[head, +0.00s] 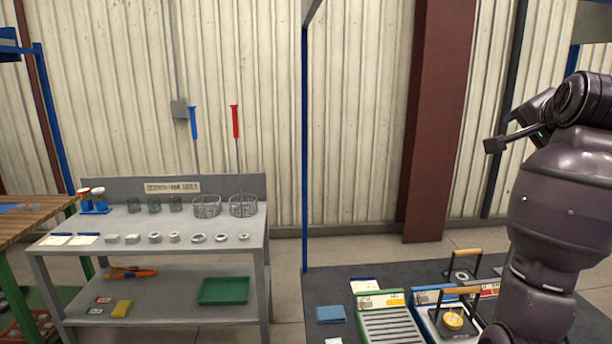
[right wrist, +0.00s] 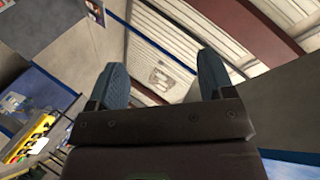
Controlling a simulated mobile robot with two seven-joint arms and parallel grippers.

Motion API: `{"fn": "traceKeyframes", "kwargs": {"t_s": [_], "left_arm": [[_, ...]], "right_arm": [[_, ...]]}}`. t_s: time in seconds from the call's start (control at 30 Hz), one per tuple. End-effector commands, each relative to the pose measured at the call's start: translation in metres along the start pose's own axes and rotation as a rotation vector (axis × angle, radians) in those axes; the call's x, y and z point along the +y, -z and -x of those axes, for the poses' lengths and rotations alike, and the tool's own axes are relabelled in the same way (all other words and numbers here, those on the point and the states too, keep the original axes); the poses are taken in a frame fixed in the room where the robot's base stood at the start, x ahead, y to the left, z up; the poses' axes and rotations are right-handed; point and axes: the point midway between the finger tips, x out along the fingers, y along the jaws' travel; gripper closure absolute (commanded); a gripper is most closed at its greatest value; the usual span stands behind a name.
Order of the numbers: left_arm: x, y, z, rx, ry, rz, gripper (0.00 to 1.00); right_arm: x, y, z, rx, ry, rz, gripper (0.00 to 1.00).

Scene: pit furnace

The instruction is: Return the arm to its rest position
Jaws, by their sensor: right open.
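My right arm (head: 560,200) is raised at the right edge of the head view, bent, with its upper end above the dark bench. In the right wrist view my right gripper (right wrist: 163,75) shows two blue-grey fingers spread wide apart, with nothing between them. It points toward the ribbed wall and roof structure. My right fingertips cannot be made out clearly in the head view. My left arm and gripper are not in view.
A dark bench (head: 325,290) below the arm holds a green-framed rack (head: 390,325), a blue tray (head: 432,296) and wooden-handled carriers (head: 461,291). A grey tool table (head: 150,225) with cups and wire baskets stands left. A red column (head: 436,120) rises behind. Floor between the tables is clear.

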Motion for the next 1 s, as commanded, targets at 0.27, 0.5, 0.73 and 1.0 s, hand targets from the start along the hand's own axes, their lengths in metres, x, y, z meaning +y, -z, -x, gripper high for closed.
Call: {"fn": "traceKeyframes", "kwargs": {"t_s": [0.27,0.5,0.73,1.0], "left_arm": [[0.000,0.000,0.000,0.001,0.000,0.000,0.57],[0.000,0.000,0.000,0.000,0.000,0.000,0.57],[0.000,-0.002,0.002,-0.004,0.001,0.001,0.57],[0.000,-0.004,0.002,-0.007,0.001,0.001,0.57]], "right_arm": [[0.095,-0.072,-0.034,-0.052,-0.130,0.270,0.25],[0.179,-0.134,-0.040,-0.139,-0.213,0.492,0.25],[0.259,-0.193,-0.027,-0.255,-0.270,0.687,0.25],[0.347,-0.258,0.012,-0.423,-0.305,0.885,0.25]]}}
